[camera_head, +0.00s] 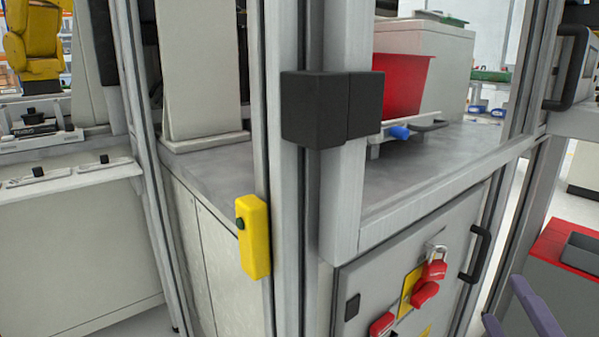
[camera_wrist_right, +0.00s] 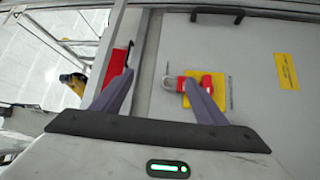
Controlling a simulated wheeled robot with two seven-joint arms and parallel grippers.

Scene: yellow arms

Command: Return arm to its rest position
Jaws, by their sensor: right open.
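My right gripper (camera_head: 503,299) shows at the lower right of the head view, where its two purple-grey fingers come in from the bottom edge. In the right wrist view its fingers (camera_wrist_right: 158,78) stand wide apart with nothing held between them. They point toward a grey cabinet door (camera_wrist_right: 265,110). A red padlock (camera_wrist_right: 171,83) on that door appears behind the gap and the right finger; I cannot tell the distance. My left gripper and left arm are not in view.
A metal-framed cell (camera_head: 345,200) fills the middle, with a yellow switch box (camera_head: 254,240) on a post. The cabinet door has a black handle (camera_head: 481,253) and red padlocks (camera_head: 425,293). A red-topped box (camera_head: 565,245) stands at right. A red bin (camera_head: 402,85) sits inside the cell.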

